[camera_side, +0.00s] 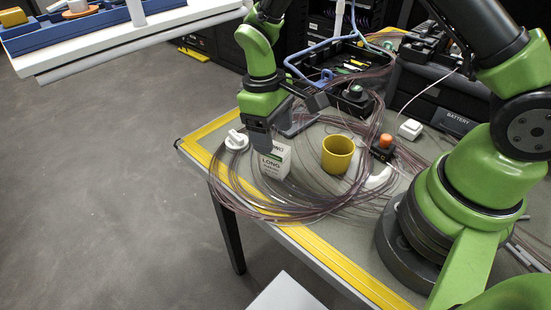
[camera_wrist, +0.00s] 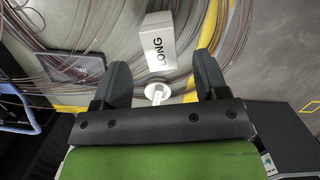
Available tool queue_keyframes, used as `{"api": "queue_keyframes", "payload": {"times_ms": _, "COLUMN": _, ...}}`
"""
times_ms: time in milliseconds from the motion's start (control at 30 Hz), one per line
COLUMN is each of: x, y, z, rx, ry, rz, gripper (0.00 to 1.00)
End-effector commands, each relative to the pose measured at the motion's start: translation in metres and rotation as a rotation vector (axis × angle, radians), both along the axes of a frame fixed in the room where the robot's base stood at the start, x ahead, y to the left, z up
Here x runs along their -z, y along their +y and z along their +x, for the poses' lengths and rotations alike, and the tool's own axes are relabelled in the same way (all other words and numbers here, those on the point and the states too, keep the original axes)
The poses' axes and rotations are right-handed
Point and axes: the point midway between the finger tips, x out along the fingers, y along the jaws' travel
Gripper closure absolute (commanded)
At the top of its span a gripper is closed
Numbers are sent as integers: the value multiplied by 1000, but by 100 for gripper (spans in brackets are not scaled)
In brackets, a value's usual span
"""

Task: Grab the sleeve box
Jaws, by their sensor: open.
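The sleeve box is a small white box (camera_side: 275,160) with dark lettering that includes "LONG". It stands on the table near the yellow-taped edge, among loops of clear tubing. In the wrist view the box (camera_wrist: 158,40) lies beyond my fingertips, roughly in line with the gap between them. My gripper (camera_side: 279,138) is above and close to the box in the side view and partly overlaps its upper part. I cannot tell the exact height of the fingertips over the box.
A white round knob-like piece (camera_side: 236,141) sits left of the box. A yellow cup (camera_side: 338,154) stands to its right, with an orange-capped container (camera_side: 383,148) beyond. Coiled tubing (camera_side: 300,208) surrounds the box. A black tray (camera_side: 342,60) and a battery case (camera_side: 440,100) stand behind.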

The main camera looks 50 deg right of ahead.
Motion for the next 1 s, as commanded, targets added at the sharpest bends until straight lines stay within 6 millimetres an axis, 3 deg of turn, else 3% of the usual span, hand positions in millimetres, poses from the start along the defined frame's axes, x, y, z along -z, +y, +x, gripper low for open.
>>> {"api": "queue_keyframes", "payload": {"times_ms": 500, "x": 61, "y": -2, "z": -8, "rx": 3, "ry": 2, "rz": -1, "gripper": 33}}
{"api": "queue_keyframes", "payload": {"times_ms": 800, "x": 66, "y": -2, "z": -8, "rx": 3, "ry": -1, "rz": 0, "gripper": 33}}
{"api": "queue_keyframes", "payload": {"times_ms": 1000, "x": 66, "y": -2, "z": -8, "rx": 3, "ry": -1, "rz": 0, "gripper": 79}}
